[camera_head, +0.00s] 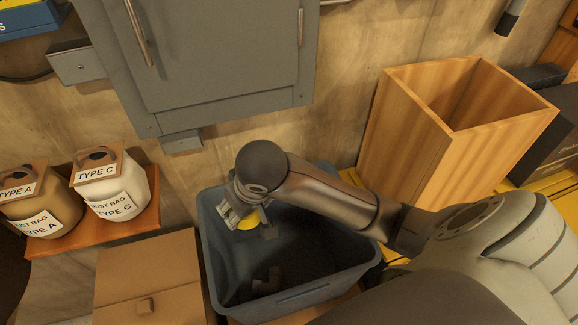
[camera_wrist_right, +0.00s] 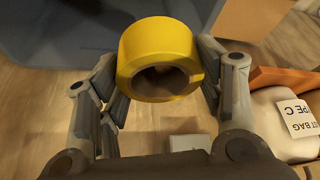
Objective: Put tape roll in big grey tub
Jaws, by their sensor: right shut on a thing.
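The yellow tape roll (camera_wrist_right: 158,45) is held between the two fingers of my right gripper (camera_wrist_right: 160,78), its round hole facing the right wrist camera. In the head view the roll (camera_head: 246,221) is partly hidden by my right wrist and fingers. The big grey tub (camera_head: 318,292) stands open at the centre of the head view. My right gripper (camera_head: 248,217) is over the tub's back left part; its height above the rim is hard to judge. In the wrist view the tub (camera_wrist_right: 65,35) lies beyond the roll. My left gripper is not in view.
Dark grey pieces (camera_head: 267,281) lie in the tub. A closed cardboard box (camera_head: 148,275) stands at its left. Dust bags labelled TYPE A (camera_head: 38,212) and TYPE C (camera_head: 112,192) sit on a wooden shelf. A tall open wooden box (camera_head: 405,135) stands right; a grey cabinet (camera_head: 215,55) is behind.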

